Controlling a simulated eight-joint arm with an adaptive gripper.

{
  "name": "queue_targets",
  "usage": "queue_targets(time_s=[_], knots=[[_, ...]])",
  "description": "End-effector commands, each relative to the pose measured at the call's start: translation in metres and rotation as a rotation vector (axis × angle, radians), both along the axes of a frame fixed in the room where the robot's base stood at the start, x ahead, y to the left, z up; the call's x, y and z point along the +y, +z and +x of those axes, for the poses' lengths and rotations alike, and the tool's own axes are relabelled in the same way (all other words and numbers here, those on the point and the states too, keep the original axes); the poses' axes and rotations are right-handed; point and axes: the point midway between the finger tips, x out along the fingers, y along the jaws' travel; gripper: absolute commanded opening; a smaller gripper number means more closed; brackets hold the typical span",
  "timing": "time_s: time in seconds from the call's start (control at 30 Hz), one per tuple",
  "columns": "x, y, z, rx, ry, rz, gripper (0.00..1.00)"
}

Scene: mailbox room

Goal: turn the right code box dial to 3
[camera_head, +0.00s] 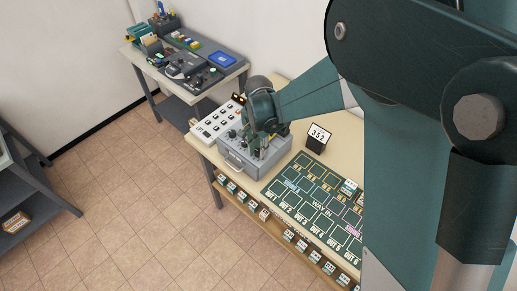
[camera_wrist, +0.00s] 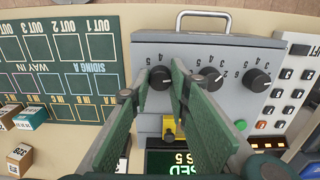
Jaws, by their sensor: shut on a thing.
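The grey code box (camera_head: 232,153) stands on the bench below my gripper. In the wrist view the box (camera_wrist: 200,50) appears upside down, with a row of black dials. My gripper (camera_wrist: 160,85) has one finger on each side of the dial at picture left (camera_wrist: 160,75), which is the box's right dial when its lettering is upright. It is shut on that dial. A 4 and a 5 show beside it, but its pointer is unclear. The middle dial (camera_wrist: 211,79) and the far dial (camera_wrist: 257,79) are free. A dark display (camera_wrist: 190,160) with green characters is partly covered by my gripper.
A card reading 357 (camera_head: 319,136) stands beside the box. A green track board (camera_head: 305,205) lies in front. A white button panel (camera_head: 217,121) lies behind the box. A yellow part (camera_wrist: 169,131) sits close below the gripped dial. A second table (camera_head: 232,72) stands beyond.

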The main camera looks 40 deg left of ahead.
Motion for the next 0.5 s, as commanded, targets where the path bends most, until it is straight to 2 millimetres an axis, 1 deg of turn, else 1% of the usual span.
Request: queue_targets(time_s=[0.27,0.5], knots=[[0.0006,-0.0004,0.0001,0.000,0.039,0.001,0.07],[0.0008,-0.0016,0.0005,0.000,0.155,0.001,0.07]])
